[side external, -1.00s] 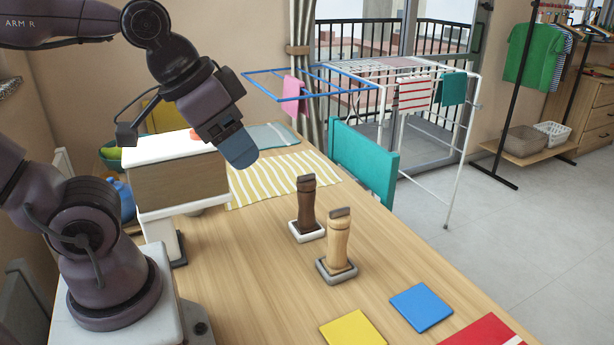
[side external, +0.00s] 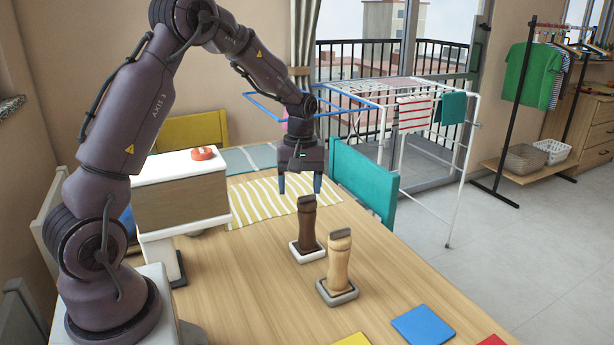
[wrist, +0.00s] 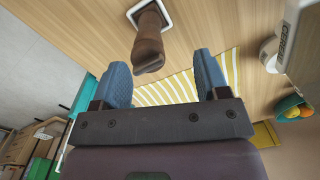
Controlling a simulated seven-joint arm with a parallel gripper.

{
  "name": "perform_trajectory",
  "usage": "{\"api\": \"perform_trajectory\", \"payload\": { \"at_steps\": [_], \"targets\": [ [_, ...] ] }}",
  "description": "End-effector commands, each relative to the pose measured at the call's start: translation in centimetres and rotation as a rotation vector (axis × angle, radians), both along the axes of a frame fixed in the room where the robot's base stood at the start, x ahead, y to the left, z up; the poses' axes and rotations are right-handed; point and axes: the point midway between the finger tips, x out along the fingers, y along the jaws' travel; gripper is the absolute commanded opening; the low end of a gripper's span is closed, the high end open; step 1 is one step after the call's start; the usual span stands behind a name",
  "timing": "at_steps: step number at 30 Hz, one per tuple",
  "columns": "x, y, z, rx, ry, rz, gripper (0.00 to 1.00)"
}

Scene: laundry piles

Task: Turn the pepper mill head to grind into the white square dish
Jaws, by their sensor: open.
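A dark brown pepper mill (side external: 307,222) stands upright in a white square dish (side external: 294,249) on the table. A light wooden pepper mill (side external: 339,262) stands in front of it in a greyish square dish (side external: 337,297). My gripper (side external: 300,184) is open and empty, pointing down, above and slightly behind the dark mill. In the wrist view, the dark mill's head (wrist: 150,52) shows ahead of the gap between my fingers (wrist: 161,62), apparently untouched. Part of its white dish (wrist: 166,14) shows at the top edge. The light mill is not seen in the wrist view.
A striped yellow-and-white cloth (side external: 262,204) lies behind the mills. A teal chair (side external: 364,182) stands at the right edge. A blue square (side external: 423,325) lies in front. Table between is clear.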

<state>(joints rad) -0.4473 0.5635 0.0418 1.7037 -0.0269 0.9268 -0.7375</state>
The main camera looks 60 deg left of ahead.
Motion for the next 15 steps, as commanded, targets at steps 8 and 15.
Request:
{"api": "perform_trajectory", "payload": {
  "at_steps": [8,15],
  "targets": [
    [2.6,1.6,0.6,0.030,-0.044,0.307,0.68],
    [2.5,1.5,-0.4,0.030,-0.039,0.337,0.68]
  ]
}}
